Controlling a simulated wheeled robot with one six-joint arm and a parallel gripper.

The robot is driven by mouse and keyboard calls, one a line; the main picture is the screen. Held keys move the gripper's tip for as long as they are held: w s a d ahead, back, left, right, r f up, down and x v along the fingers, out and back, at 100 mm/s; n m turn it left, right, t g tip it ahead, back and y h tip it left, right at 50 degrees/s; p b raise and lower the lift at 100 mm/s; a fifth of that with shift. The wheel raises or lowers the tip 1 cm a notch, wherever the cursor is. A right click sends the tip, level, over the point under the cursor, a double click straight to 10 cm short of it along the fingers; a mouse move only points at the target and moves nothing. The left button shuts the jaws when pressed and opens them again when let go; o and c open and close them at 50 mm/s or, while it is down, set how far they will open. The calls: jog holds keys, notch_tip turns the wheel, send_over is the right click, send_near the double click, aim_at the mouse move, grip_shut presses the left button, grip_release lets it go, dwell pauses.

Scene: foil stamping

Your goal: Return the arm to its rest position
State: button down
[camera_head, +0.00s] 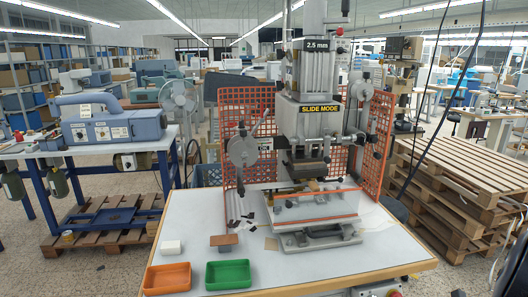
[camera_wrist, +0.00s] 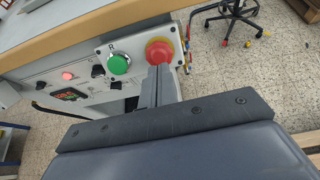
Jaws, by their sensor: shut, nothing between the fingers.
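My gripper (camera_wrist: 158,84) shows in the wrist view with its two grey fingers together and nothing between them. Its tips appear just below a red mushroom button (camera_wrist: 159,52) on a yellow ring; I cannot tell whether they touch it. A green button (camera_wrist: 118,64) is to the left on the same panel. My gripper and arm are not visible in the head view. There the foil stamping machine (camera_head: 309,110) stands on a white-topped table (camera_head: 300,262).
An orange tray (camera_head: 167,278) and a green tray (camera_head: 228,274) sit at the table's front left. A white block (camera_head: 170,247) and a small brown piece (camera_head: 224,240) lie behind them. Wooden pallets (camera_head: 455,185) are stacked at right. A chair base (camera_wrist: 234,20) stands beyond the panel.

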jog(key=shift+v, duration=1.9)
jog(key=shift+a+f, duration=0.1)
